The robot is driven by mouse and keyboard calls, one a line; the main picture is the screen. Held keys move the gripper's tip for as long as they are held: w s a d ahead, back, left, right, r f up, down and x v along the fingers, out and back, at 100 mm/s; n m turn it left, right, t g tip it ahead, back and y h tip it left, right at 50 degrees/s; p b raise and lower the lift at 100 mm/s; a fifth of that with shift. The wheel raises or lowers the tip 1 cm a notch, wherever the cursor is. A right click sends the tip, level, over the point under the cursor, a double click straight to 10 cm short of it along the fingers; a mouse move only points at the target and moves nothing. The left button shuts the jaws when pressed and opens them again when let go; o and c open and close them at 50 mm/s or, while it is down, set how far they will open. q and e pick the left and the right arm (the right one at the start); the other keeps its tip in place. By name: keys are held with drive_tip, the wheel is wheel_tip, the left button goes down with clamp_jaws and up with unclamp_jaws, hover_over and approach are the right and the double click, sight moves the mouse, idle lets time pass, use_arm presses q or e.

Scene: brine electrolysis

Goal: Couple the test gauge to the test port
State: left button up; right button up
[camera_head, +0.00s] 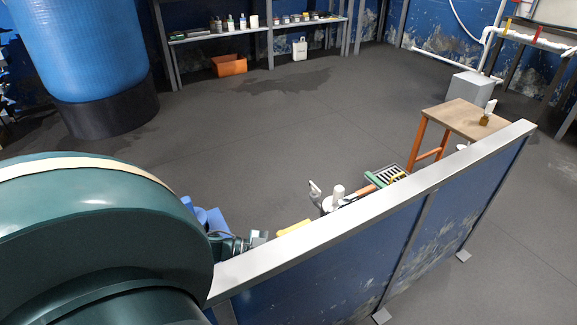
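I cannot make out the test gauge or the test port for certain. A small brass-coloured item with a pale top (485,118) stands on the wooden-topped stool (460,113) at the right; it is too small to identify. Behind the low wall, dark green fittings (237,243) show in part beside the large green rounded body. Neither of my grippers can be identified in this view.
A low blue wall with a grey top rail (380,208) crosses the foreground. A large dark green rounded body (100,235) blocks the lower left. White parts (338,194) and a green-edged tray (388,176) show behind the rail. A blue tank (80,45) stands back left. The middle floor is clear.

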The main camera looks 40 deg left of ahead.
drive_tip(key=shift+r, duration=0.2)
use_arm(q)
drive_tip(key=shift+f, duration=0.5)
use_arm(e)
drive_tip(key=shift+f, duration=0.45)
use_arm(q)
drive_tip(key=shift+s+f, duration=0.15)
use_arm(e)
drive_tip(key=shift+r, duration=0.15)
use_arm(q)
drive_tip(key=o, duration=1.1)
drive_tip(key=shift+s, duration=0.1)
drive_tip(key=shift+f, duration=0.1)
drive_tip(key=v, duration=0.4)
drive_tip(key=p+v, duration=0.1)
drive_tip(key=v, duration=0.3)
drive_tip(key=p+v, duration=0.1)
drive_tip(key=v, duration=0.4)
drive_tip(key=shift+a+r, duration=0.1)
drive_tip(key=shift+r, duration=0.25)
use_arm(e)
drive_tip(key=shift+d+r, duration=0.1)
drive_tip(key=shift+d, duration=0.1)
